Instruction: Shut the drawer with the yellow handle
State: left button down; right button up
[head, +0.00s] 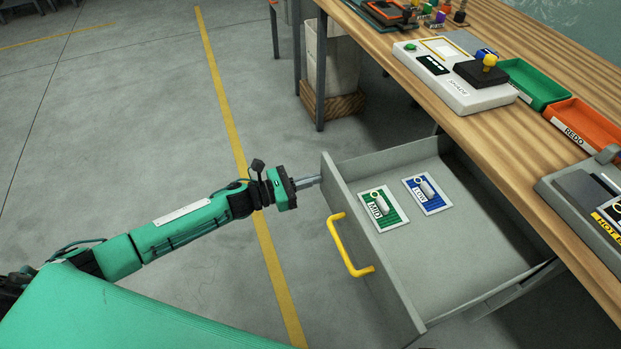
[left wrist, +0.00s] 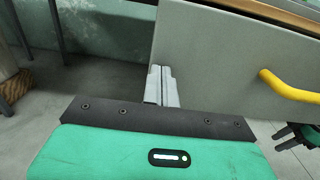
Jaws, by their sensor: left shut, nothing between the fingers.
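The grey drawer (head: 460,270) stands pulled out from under the wooden table. Its yellow handle (head: 347,246) is on the front panel, and the handle also shows at the right of the left wrist view (left wrist: 288,88). A green MID card (head: 382,208) and a blue LOW card (head: 427,194) lie inside the drawer. My left gripper (head: 316,181) is shut and empty, with its fingertips at the far end of the drawer front, away from the handle. In the left wrist view its fingers (left wrist: 162,86) are together by the panel's left edge; I cannot tell whether they touch it.
The wooden table (head: 530,110) runs along the right above the drawer. It holds a white SHADE device (head: 455,85), a green tray (head: 535,82) and an orange REDO tray (head: 585,125). A pale bin (head: 335,60) stands beneath. The floor in front of the drawer is open.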

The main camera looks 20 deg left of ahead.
aim_at(416, 150)
jog(key=shift+w+r, duration=0.1)
jog(key=shift+w, duration=0.05)
